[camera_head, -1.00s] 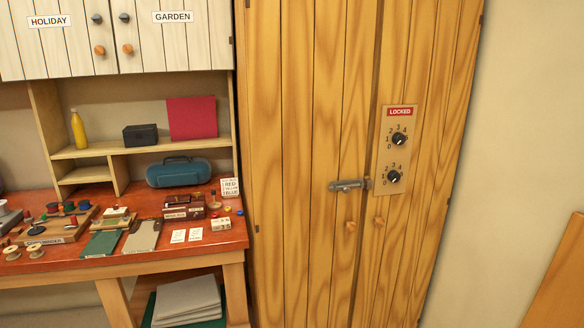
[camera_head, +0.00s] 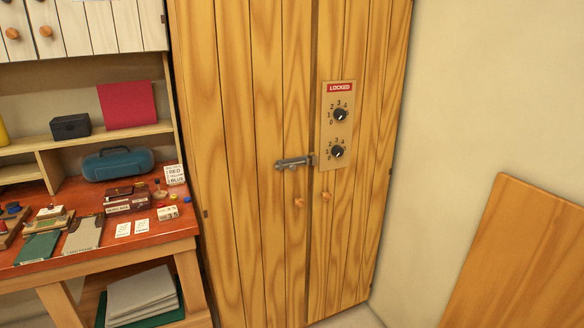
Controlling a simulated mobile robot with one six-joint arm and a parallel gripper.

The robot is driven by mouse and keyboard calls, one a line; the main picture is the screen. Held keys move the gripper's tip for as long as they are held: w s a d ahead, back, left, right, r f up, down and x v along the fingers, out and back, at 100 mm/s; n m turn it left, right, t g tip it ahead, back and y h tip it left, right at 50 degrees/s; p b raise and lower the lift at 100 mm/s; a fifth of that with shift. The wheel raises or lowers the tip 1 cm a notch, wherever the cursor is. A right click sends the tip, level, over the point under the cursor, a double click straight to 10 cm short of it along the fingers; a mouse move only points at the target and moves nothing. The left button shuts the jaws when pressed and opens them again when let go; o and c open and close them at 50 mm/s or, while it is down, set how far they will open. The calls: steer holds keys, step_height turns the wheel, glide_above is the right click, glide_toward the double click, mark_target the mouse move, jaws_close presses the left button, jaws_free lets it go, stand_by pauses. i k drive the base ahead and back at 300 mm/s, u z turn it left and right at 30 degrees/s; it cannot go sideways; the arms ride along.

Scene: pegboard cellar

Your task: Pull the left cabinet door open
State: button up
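A tall wooden cabinet stands in the middle of the head view, with a left door (camera_head: 246,130) and a right door (camera_head: 365,130), both shut. A grey bolt (camera_head: 293,163) lies across the seam between the doors. The left door has a small orange wooden knob (camera_head: 299,202) below the bolt; the right door has a similar knob (camera_head: 326,196). A plate on the right door carries a red LOCKED sign (camera_head: 340,88), an upper dial (camera_head: 340,114) and a lower dial (camera_head: 338,151). My gripper is not in view.
A red-topped workbench (camera_head: 150,240) with tools, cards and a blue case (camera_head: 118,163) stands left of the cabinet, below white wall cupboards (camera_head: 100,25). A wooden panel (camera_head: 520,260) leans at the right wall. Some floor shows between cabinet and panel.

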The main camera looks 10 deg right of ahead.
mark_target(246, 63)
steer(key=z, duration=1.5)
steer(key=k, duration=0.1)
steer(key=u, duration=3.1)
steer(key=i, duration=0.6)
